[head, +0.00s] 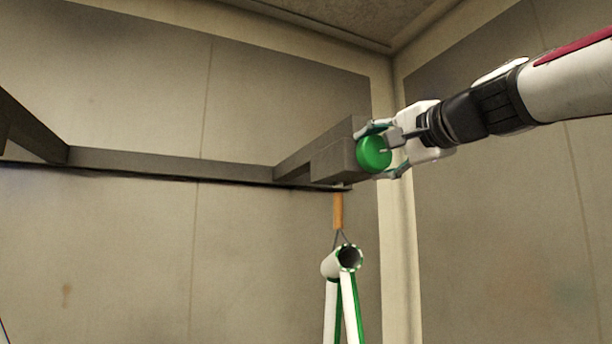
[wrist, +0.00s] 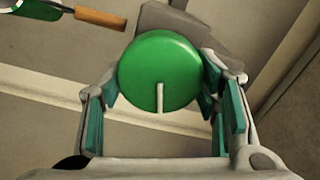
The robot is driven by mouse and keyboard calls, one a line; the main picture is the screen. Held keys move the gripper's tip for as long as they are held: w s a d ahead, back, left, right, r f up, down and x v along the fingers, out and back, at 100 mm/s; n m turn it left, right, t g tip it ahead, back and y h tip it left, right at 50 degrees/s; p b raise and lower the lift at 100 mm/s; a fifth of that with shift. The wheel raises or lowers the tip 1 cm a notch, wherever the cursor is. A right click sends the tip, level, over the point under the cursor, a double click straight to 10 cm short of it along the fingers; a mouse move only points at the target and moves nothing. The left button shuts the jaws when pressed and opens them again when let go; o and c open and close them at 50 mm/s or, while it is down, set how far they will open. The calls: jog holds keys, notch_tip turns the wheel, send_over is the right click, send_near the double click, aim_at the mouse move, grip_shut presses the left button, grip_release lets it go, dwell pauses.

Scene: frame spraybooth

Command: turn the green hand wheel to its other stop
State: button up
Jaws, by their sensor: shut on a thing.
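The green hand wheel (head: 373,154) is a round disc on the end of a grey box (head: 335,158) on the overhead rail. In the wrist view the wheel (wrist: 160,70) faces me, with a white mark pointing down toward my gripper's palm. My gripper (head: 382,150) is shut on the wheel, with one finger above and one below it in the head view. In the wrist view my gripper's fingers (wrist: 158,88) stand at the wheel's left and right sides. The exact contact of the fingertips is partly hidden behind the wheel.
A grey rail (head: 170,164) runs along the wall to the left. Below the box, an orange-brown handle-like piece (head: 338,211) holds a hanging white and green tube frame (head: 342,263). A wall corner lies close to the right. The space below my arm looks clear.

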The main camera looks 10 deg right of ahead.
jog(key=m+p, duration=0.1)
jog(key=m, duration=0.1)
jog(key=m+p, duration=0.1)
jog(key=m, duration=0.2)
jog(key=shift+f+m, duration=0.2)
jog(key=shift+m, duration=0.1)
jog(key=m+p, duration=0.2)
jog(key=m, duration=0.3)
jog(key=shift+s+f, duration=0.1)
jog(key=shift+f, duration=0.05)
jog(key=m+p, duration=0.3)
jog(key=m, duration=0.2)
jog(key=shift+a+f+m, duration=0.1)
jog(key=shift+a+m, duration=0.05)
jog(key=shift+m, duration=0.25)
jog(key=m, duration=0.4)
jog(key=shift+a+f+m, duration=0.1)
jog(key=shift+a+m, duration=0.05)
jog(key=shift+m, duration=0.25)
jog(key=o, duration=1.1)
